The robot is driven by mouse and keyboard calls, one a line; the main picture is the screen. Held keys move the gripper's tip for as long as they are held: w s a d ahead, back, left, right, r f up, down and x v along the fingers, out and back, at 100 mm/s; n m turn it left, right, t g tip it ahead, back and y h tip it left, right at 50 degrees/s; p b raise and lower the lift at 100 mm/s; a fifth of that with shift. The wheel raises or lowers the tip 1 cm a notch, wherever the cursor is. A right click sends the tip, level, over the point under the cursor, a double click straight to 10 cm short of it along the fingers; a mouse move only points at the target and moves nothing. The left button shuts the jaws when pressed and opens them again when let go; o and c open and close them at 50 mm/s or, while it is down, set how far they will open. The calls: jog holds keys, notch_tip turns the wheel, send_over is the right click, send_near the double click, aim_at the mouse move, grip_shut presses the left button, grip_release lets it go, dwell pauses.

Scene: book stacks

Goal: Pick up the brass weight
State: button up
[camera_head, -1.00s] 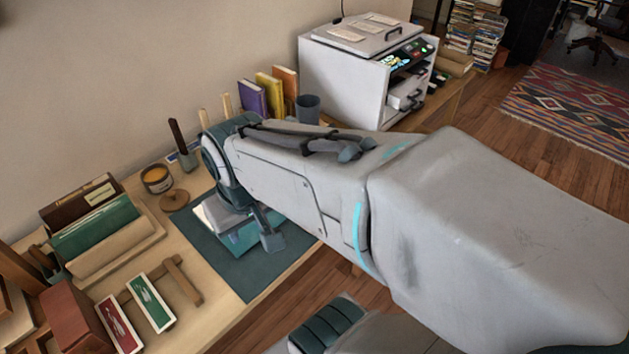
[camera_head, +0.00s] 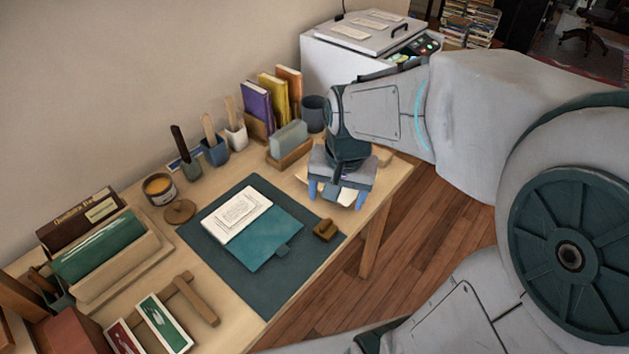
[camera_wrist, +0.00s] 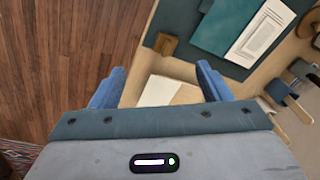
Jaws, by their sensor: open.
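The brass weight (camera_head: 326,230) is a small brown-gold block with a raised top. It sits at the right corner of the dark green mat (camera_head: 215,247), close to the table's front edge. It also shows in the wrist view (camera_wrist: 165,45), above the gap between my fingers. My gripper (camera_head: 337,197) is open and empty, with its blue fingers pointing down. In the head view it is just above and behind the weight, over cream papers. In the wrist view my gripper (camera_wrist: 160,70) has papers (camera_wrist: 168,91) between its fingers.
A wooden holder (camera_head: 289,150), cups (camera_head: 236,137) and upright books (camera_head: 272,103) stand along the back. A green book rests in a tray (camera_head: 125,267) at left. The floor (camera_wrist: 60,50) lies beyond the table edge.

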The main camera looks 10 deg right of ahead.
aim_at(326, 223)
jog(key=w+f+m+g, duration=0.1)
jog(key=w+f+m, duration=0.4)
jog(key=w+f, duration=0.15)
jog(key=f, duration=0.9)
jog(key=f+b, duration=0.1)
jog(key=f, duration=0.3)
jog(key=shift+w+d+f, duration=0.1)
jog(key=shift+w+f, duration=0.1)
jog(key=shift+w, duration=0.05)
jog(key=c, duration=1.4)
jog(key=shift+o, duration=0.2)
jog(key=shift+r, duration=0.15)
